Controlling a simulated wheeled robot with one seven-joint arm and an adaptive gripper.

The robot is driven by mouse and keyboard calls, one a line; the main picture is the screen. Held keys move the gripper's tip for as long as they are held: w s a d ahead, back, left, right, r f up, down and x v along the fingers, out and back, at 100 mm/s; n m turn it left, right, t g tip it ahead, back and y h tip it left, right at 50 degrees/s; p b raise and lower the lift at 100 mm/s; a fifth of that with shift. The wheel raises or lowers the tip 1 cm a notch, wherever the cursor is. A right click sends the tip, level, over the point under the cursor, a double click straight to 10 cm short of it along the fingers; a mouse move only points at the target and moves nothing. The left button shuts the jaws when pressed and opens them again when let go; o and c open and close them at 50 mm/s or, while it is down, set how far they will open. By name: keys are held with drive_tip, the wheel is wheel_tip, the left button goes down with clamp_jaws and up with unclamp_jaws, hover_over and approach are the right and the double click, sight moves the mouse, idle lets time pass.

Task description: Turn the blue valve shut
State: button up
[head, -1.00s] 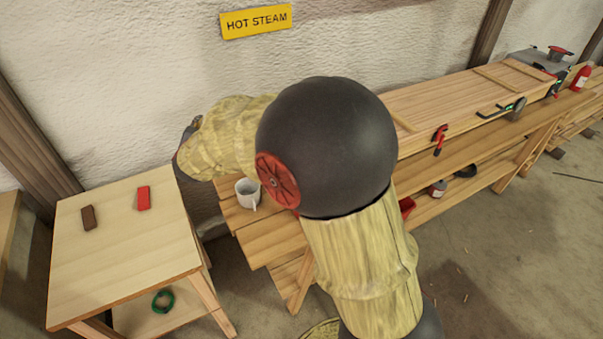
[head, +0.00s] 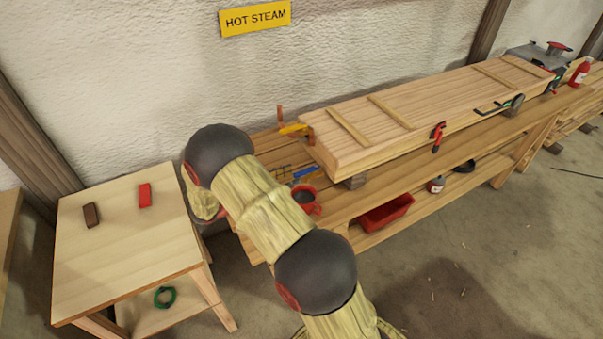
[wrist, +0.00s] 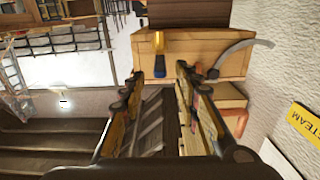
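In the head view a yellow piece (head: 294,129) sits by the box's near end, and a blue strip (head: 304,172) shows lower down; I cannot tell which is the valve. My gripper (wrist: 158,76) is open and empty, its fingers pointing towards the box end, apart from it. In the head view my arm hides the gripper.
The long wooden box (head: 420,110) lies on a bench along the wall. A red mug (head: 305,196) and red tray (head: 385,212) are near my arm. A grey hose (wrist: 240,56) curves by the box end. A side table (head: 125,250) stands at left.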

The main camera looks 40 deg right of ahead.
sight(302, 172)
drive_tip(key=shift+b+x, duration=0.45)
drive_tip(key=shift+x, duration=2.15)
drive_tip(key=shift+w, duration=0.1)
drive_tip(key=c, duration=0.3)
clamp_jaws()
